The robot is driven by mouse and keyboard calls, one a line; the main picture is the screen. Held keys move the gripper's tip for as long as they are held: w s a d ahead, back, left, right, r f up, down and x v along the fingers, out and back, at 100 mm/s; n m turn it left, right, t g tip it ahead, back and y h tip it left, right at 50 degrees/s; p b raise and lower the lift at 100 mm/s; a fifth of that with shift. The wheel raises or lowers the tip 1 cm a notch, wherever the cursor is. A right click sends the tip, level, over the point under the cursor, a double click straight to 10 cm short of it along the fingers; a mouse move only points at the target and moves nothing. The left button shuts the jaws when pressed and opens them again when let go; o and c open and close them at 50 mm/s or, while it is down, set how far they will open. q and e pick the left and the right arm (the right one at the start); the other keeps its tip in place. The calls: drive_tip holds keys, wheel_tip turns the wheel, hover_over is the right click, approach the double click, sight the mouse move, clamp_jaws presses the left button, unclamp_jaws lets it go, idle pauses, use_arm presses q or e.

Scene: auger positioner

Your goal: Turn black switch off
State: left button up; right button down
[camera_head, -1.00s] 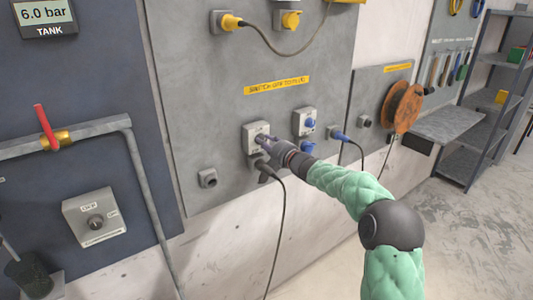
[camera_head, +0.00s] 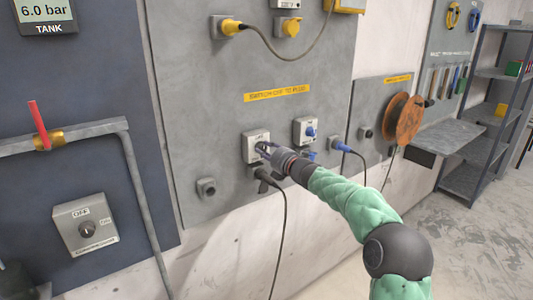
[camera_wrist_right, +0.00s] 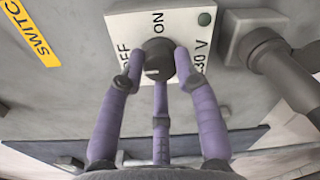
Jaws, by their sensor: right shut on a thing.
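The black switch (camera_wrist_right: 158,60) is a round knob on a white box (camera_wrist_right: 183,20) marked ON, OFF and 230 V. The box also shows in the head view (camera_head: 250,143), on a grey wall panel. My right gripper (camera_wrist_right: 160,62) has purple fingers, shut around the knob. A pale mark on the knob faces the lower left in the wrist view; I cannot tell its exact setting. In the head view my right gripper (camera_head: 266,149) hides the knob. My left gripper is out of view.
A black plug with a cable (camera_head: 266,179) sits just below the switch box. A second white box with a blue knob (camera_head: 310,131) and a blue plug (camera_head: 341,145) are to the right. A yellow label (camera_head: 277,93) is above.

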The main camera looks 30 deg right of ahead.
drive_tip(key=shift+a+f, duration=0.2)
drive_tip(key=shift+f, duration=0.1)
drive_tip(key=c, duration=1)
unclamp_jaws()
drive_tip(key=shift+o, duration=0.5)
drive_tip(key=shift+r, duration=0.15)
drive_tip(key=shift+s+d+r, duration=0.1)
drive_tip(key=shift+s, duration=0.25)
drive_tip(key=s, duration=1.1)
drive_tip(key=shift+d, duration=0.4)
drive_tip(key=shift+s+r, duration=0.1)
